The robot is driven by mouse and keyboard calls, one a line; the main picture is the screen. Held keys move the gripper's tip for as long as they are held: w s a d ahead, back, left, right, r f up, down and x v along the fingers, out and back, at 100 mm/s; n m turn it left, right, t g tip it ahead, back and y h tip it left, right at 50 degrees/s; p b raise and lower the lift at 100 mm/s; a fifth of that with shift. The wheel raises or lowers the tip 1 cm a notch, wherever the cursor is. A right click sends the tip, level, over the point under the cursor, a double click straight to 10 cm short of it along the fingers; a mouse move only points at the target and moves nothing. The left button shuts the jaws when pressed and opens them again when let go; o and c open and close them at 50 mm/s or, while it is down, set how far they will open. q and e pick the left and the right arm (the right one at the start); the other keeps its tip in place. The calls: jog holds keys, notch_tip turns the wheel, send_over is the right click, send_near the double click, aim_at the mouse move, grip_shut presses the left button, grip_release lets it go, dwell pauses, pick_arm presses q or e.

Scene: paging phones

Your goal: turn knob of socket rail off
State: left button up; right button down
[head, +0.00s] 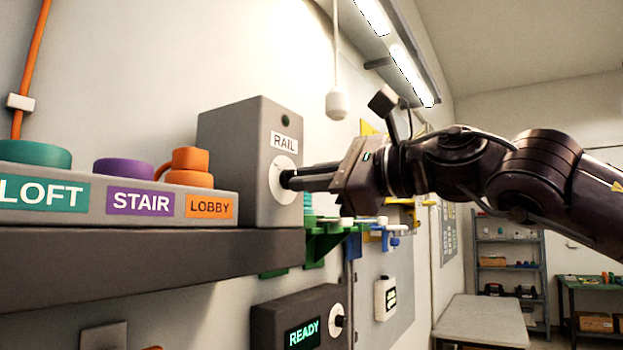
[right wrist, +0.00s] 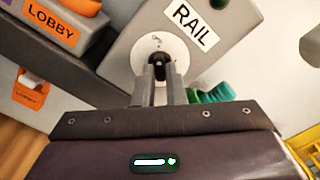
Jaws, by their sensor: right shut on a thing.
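The socket rail box (head: 235,150) is a grey box with a white RAIL label, standing at the right end of the dark shelf. Its knob is a small black one on a white round dial (head: 283,178). My right gripper (head: 290,179) reaches in from the right with its fingers shut on the knob. In the right wrist view the black knob (right wrist: 157,58) shows between the fingertips (right wrist: 157,72), in front of the white dial. A small dark green lamp (head: 286,120) above the label looks unlit. The left gripper is not in view.
Left of the box is a grey base (head: 120,206) with LOFT, STAIR and LOBBY labels and coloured pieces. Green and blue brackets (head: 330,235) hang below my right gripper. A dark READY box (head: 300,325) sits lower. A grey table (head: 480,320) stands at the back right.

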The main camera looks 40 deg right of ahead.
jog(key=c, duration=1.5)
grip_release()
jog(key=shift+s, duration=0.1)
jog(key=b+v, duration=0.3)
jog(key=v, duration=0.4)
jog(key=shift+s+d, duration=0.15)
jog(key=shift+s, duration=0.15)
